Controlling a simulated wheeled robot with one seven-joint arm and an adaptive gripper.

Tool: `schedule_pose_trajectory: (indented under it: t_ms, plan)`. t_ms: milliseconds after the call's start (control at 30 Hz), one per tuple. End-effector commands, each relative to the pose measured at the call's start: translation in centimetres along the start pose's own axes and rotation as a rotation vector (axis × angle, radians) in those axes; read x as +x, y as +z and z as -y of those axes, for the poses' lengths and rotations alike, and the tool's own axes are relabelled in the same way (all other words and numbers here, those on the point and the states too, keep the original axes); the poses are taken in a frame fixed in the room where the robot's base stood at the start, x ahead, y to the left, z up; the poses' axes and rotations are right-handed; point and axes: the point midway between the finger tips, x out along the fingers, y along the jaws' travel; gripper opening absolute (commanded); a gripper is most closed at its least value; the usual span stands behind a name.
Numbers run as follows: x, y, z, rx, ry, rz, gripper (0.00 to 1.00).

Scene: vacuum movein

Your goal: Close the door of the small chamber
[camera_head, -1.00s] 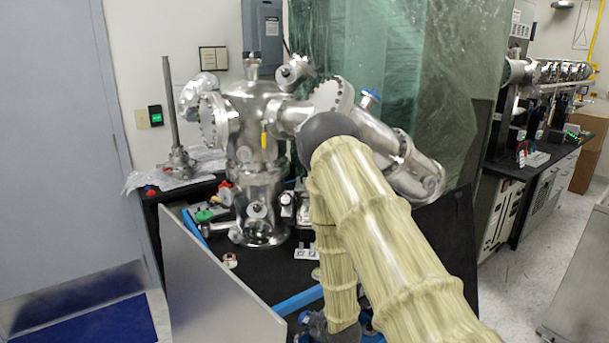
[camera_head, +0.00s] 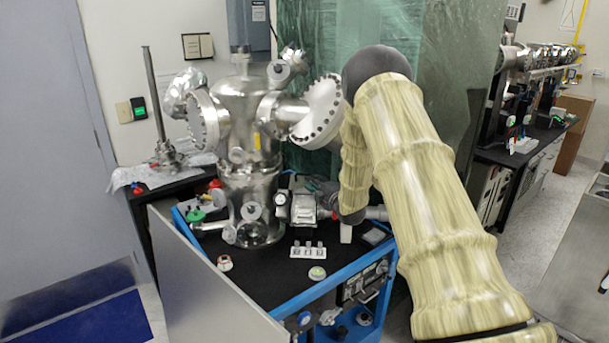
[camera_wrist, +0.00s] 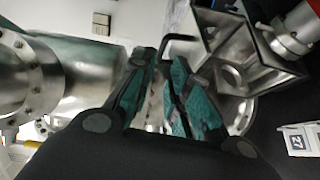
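The small chamber (camera_head: 303,208) is a small metal box at the foot of the large steel vessel, on the black cart top. In the wrist view, what appears to be this chamber (camera_wrist: 240,50) is an angular steel housing with a round opening inside. A black bent bar, perhaps its door handle (camera_wrist: 180,40), lies just beyond the fingertips. I cannot tell clearly how far the door stands open. My gripper (camera_wrist: 164,62) has its teal-padded fingers apart with nothing visibly held between them. In the head view, my gripper (camera_head: 326,194) is beside the chamber, partly hidden by my arm.
The large steel vessel (camera_head: 250,150) with round flanges stands close on the left. Small parts on a white holder (camera_head: 308,250) lie on the blue-framed cart (camera_head: 340,280). A grey panel (camera_head: 205,285) stands along the cart's left side.

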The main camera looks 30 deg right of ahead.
Motion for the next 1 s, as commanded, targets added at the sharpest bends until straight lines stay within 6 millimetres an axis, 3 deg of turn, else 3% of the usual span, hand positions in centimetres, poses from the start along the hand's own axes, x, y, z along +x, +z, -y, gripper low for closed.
schedule_pose_trajectory:
  t_ms: [200,433,933,1000]
  plan:
    - [3.5,0.1,-0.2,0.002,0.000,0.002,0.18]
    - [6.1,0.2,-0.1,0.002,-0.001,0.003,0.18]
    - [7.2,0.2,0.1,0.003,-0.001,0.003,0.18]
    - [7.2,0.2,0.1,0.003,-0.001,0.003,0.05]
